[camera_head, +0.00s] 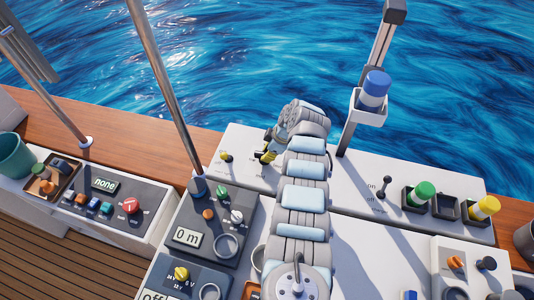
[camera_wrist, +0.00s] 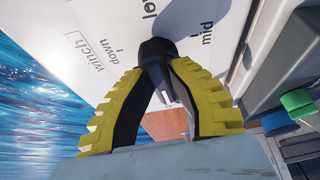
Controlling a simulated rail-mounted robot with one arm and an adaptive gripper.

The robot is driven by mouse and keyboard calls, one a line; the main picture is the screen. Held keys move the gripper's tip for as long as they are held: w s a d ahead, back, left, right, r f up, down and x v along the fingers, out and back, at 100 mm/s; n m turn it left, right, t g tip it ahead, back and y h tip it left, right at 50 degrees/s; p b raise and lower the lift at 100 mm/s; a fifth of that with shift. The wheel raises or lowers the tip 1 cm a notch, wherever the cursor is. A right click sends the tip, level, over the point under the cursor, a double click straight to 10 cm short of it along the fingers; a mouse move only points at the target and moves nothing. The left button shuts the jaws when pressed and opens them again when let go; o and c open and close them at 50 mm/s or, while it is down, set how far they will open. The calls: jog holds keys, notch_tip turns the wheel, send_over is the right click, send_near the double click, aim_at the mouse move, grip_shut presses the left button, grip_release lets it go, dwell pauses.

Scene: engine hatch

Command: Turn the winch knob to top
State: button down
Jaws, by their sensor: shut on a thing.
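The winch knob (camera_wrist: 157,48) is dark, with a grey handle part, and stands on a white panel in the wrist view. The printed words "winch", "down" and "mid" show around it; other lettering is cut off or covered. My gripper (camera_wrist: 158,70) has yellow ribbed fingers with black inner sides, and its tips are shut on the knob. In the head view my gripper (camera_head: 268,151) is low over the white panel (camera_head: 235,142), at its back left part. The knob is hidden there by the gripper and arm, and its exact pointing direction is unclear.
An on/off lever (camera_head: 385,185), a green cylinder (camera_head: 420,193) and a yellow cylinder (camera_head: 484,207) stand to the right. A post with a blue cylinder (camera_head: 374,90) rises behind. A metal pole (camera_head: 165,85) stands left.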

jog(key=shift+f+m, duration=0.1)
jog(key=shift+m, duration=0.3)
jog(key=c, duration=1)
grip_release()
jog(key=shift+o, duration=0.2)
jog(key=v, duration=1.2)
jog(key=shift+s, duration=0.2)
